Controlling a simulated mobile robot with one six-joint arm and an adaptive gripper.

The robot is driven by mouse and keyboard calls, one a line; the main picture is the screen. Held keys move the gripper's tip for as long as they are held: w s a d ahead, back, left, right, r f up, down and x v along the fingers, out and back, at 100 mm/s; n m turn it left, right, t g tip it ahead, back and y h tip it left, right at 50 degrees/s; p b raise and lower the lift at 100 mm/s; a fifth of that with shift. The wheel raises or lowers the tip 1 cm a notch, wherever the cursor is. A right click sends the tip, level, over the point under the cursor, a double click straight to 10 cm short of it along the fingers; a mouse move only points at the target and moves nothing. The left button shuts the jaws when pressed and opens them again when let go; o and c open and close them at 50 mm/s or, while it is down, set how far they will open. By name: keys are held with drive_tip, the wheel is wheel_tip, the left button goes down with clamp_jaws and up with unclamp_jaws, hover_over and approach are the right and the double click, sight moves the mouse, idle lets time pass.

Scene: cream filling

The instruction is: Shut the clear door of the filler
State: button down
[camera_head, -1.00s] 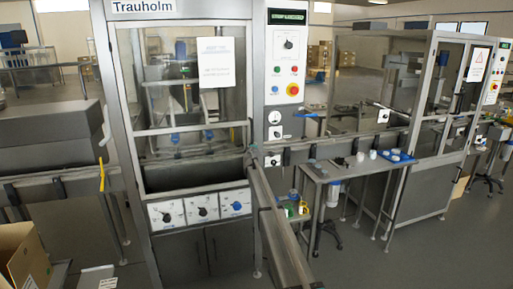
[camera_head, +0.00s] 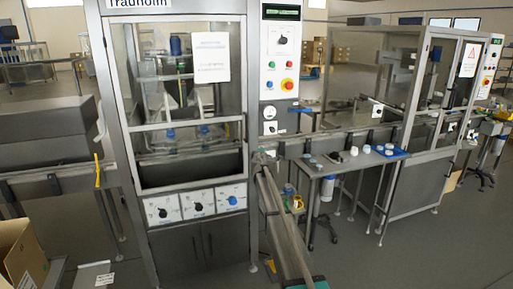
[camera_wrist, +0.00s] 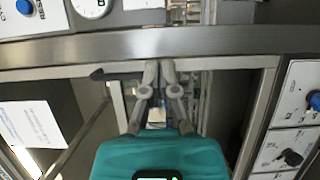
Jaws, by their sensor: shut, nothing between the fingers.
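The filler (camera_head: 177,260) is a tall steel cabinet in the head view. Its clear door (camera_head: 130,75) has a steel frame and carries a white notice (camera_head: 210,57). A horizontal bar (camera_head: 190,126) crosses below the clear panel, with a dark open space under it. The door appears raised above that space. In the wrist view the machine looks turned sideways, with the notice (camera_wrist: 35,140) at left. My gripper (camera_wrist: 160,65) is shut and empty, its grey fingers pointing at the machine in front of the opening. No contact with the door can be seen.
A knob panel (camera_head: 198,205) lies below the opening and a control column (camera_head: 281,60) to its right. A side table (camera_head: 335,165) and a clear-walled enclosure (camera_head: 430,165) stand at right; a cardboard box (camera_head: 20,255) at lower left.

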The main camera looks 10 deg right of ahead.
drive_tip(key=shift+s+d, duration=0.3)
drive_tip(key=shift+s, duration=0.5)
drive_tip(key=shift+s, duration=0.1)
drive_tip(key=s+d+f+m+g+h, duration=0.1)
drive_tip(key=s+d+f+m+g, duration=0.2)
drive_tip(key=s, duration=0.7)
drive_tip(key=s+d+f+m+g+h, duration=0.1)
drive_tip(key=s+f+m+g, duration=0.3)
drive_tip(key=s, duration=0.6)
drive_tip(key=s+d+f+m+g+h, duration=0.15)
drive_tip(key=s+f+m, duration=0.3)
drive_tip(key=s, duration=0.65)
drive_tip(key=s+a+f+m+g+y, duration=0.1)
drive_tip(key=s+a+f+g+y, duration=0.1)
drive_tip(key=s, duration=0.7)
drive_tip(key=s+a+f+m+g+y, duration=0.1)
drive_tip(key=s+a+f+g+y, duration=0.1)
drive_tip(key=s, duration=0.8)
drive_tip(key=s+a+f+m+g+y, duration=0.1)
drive_tip(key=s+a+f+g+y, duration=0.2)
drive_tip(key=s+a, duration=0.3)
drive_tip(key=s+g+y, duration=0.1)
drive_tip(key=s, duration=0.3)
drive_tip(key=shift+s+m+g, duration=0.2)
drive_tip(key=shift+m+g, duration=0.15)
